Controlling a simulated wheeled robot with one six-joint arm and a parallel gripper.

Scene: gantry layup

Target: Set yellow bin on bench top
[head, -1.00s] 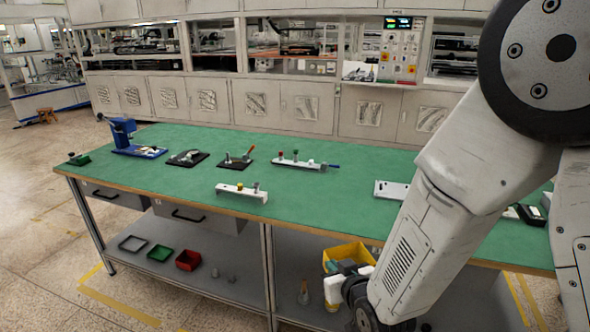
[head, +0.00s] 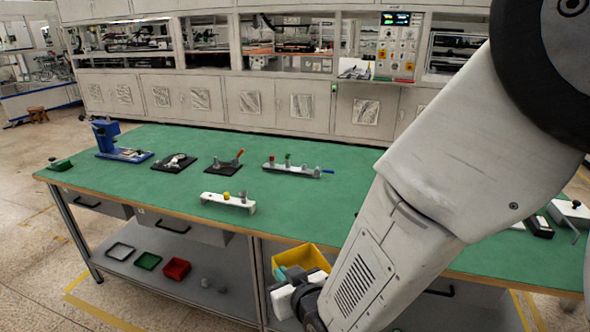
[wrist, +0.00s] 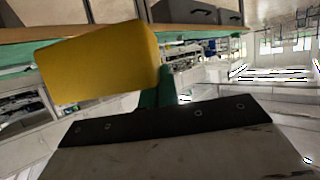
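The yellow bin (head: 306,259) is just in front of the bench's front edge, with its rim a little below the level of the bench top. My gripper (head: 291,274) is at the bin's near left side, with a teal finger against its wall. It appears shut on the bin; my arm hides part of the grip. In the wrist view the bin (wrist: 100,62) fills the upper left, beside a teal finger (wrist: 166,88). The green bench top (head: 330,203) spans the head view, with bare surface behind the bin.
A white fixture with pegs (head: 228,202) stands near the front edge, left of the bin. Another pegged fixture (head: 290,168) and a blue device (head: 110,138) stand farther back. A dark device (head: 537,226) is at right. The lower shelf holds a red bin (head: 176,269).

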